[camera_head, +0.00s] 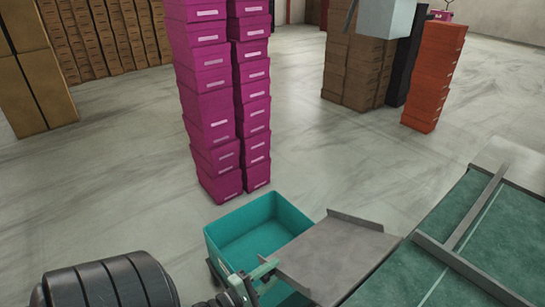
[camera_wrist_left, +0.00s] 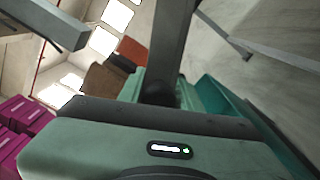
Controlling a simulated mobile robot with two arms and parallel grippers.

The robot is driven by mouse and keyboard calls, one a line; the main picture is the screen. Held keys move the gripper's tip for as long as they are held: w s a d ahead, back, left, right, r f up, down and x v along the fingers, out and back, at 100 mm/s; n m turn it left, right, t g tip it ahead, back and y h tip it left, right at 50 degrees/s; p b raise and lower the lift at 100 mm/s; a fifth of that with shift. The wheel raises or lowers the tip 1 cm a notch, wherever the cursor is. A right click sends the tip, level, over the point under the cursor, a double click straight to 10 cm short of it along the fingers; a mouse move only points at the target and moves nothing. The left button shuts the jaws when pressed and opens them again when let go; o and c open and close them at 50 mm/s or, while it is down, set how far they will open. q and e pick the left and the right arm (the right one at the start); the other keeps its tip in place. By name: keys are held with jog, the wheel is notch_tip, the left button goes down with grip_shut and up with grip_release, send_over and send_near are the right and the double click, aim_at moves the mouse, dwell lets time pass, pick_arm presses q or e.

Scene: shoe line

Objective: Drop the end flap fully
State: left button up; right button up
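The end flap (camera_head: 335,252) is a flat grey plate with raised side lips in the head view. It lies between the teal bin and the green conveyor, its left edge overhanging the bin's side. My left gripper (camera_head: 262,272) is at the flap's near-left edge, by the bin's near side. Whether it touches the flap or has closed on it is unclear. The left wrist view shows my green gripper body and a dark upright part (camera_wrist_left: 170,50); the fingertips cannot be made out. My right gripper is not in view.
The teal bin (camera_head: 276,208) stands open on the floor and looks empty. The green conveyor (camera_head: 465,220) with grey rails is at the right. Tall magenta box stacks (camera_head: 208,80) stand behind the bin. Orange boxes (camera_head: 435,75) are farther back. Floor between is clear.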

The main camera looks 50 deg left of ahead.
aim_at(262, 279)
pick_arm(q)
jog(key=shift+o, duration=1.4)
jog(key=shift+r, duration=0.1)
jog(key=s, duration=0.7)
jog(key=shift+s+a, duration=0.35)
jog(key=shift+s, duration=0.05)
